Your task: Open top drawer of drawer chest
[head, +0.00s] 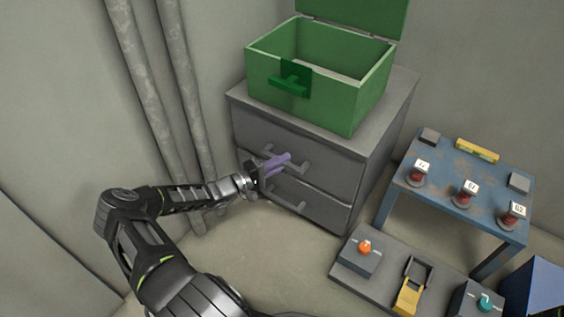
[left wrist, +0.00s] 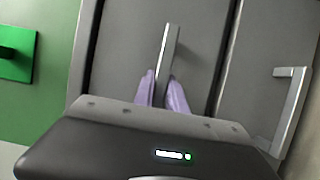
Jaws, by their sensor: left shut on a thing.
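The grey drawer chest (head: 371,180) stands in the corner with two drawers facing my left arm. The top drawer (head: 325,171) looks shut or nearly so; its bar handle (head: 300,165) is partly hidden by my gripper. My left gripper (head: 284,160) has purple fingers and is shut on that handle. In the left wrist view the two fingers (left wrist: 163,93) sit on either side of the top drawer's handle (left wrist: 168,50). The bottom drawer's handle (left wrist: 291,110) is free, to the right in that view. My right gripper is not in view.
An open green box (head: 345,104) stands on top of the chest. A blue table (head: 455,225) with several small red-based items is to the right. A low grey platform (head: 382,279) with an orange knob is in front. Pipes (head: 185,100) run down the wall at left.

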